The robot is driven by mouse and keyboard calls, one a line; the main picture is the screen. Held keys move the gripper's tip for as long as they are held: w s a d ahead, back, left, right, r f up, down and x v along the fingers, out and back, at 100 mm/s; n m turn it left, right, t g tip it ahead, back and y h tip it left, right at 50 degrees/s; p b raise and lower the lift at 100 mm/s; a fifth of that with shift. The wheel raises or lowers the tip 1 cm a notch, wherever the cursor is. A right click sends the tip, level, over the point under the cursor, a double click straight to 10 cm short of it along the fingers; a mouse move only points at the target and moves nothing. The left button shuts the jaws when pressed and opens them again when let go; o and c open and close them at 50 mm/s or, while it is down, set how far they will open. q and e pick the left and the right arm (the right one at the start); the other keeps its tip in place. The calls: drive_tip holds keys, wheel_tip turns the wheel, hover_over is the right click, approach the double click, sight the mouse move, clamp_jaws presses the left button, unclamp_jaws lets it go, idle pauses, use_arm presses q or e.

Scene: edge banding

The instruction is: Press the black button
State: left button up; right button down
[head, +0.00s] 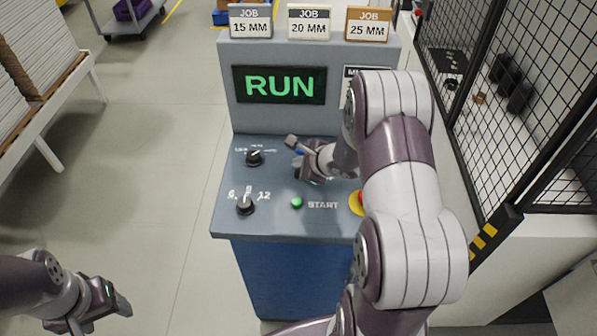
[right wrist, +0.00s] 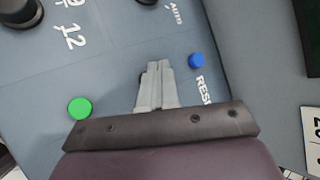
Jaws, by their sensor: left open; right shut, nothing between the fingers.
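A small black button (head: 297,173) shows on the sloped panel, between the blue button (head: 300,151) and the green START button (head: 297,202). My right gripper (head: 302,171) is shut and empty, low over the panel right at the black button. In the right wrist view, the shut fingers (right wrist: 155,72) cover the spot between the green button (right wrist: 80,107) and the blue button (right wrist: 196,60); only a dark edge shows beside them. I cannot tell whether the fingers touch the black button. My left gripper (head: 115,300) is open and empty, over the floor at lower left.
Two black knobs, upper (head: 254,158) and lower (head: 245,206), sit left on the panel. A red stop button (head: 360,200) with a yellow ring is partly behind my right arm. The display (head: 280,85) reads RUN. A mesh fence (head: 520,90) stands at right.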

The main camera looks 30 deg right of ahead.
drive_tip(key=shift+f, duration=0.1)
idle(0.7)
drive_tip(key=shift+f+b, duration=0.35)
drive_tip(key=shift+b, duration=0.4)
drive_tip(key=shift+f+b, duration=0.5)
drive_tip(key=shift+b, duration=0.2)
idle(0.4)
drive_tip(key=shift+r, duration=0.1)
drive_tip(key=shift+r+p, duration=0.5)
drive_tip(key=shift+r, duration=0.35)
wheel_tip(320, 180, up, 5)
drive_tip(key=p, duration=0.3)
idle(0.8)
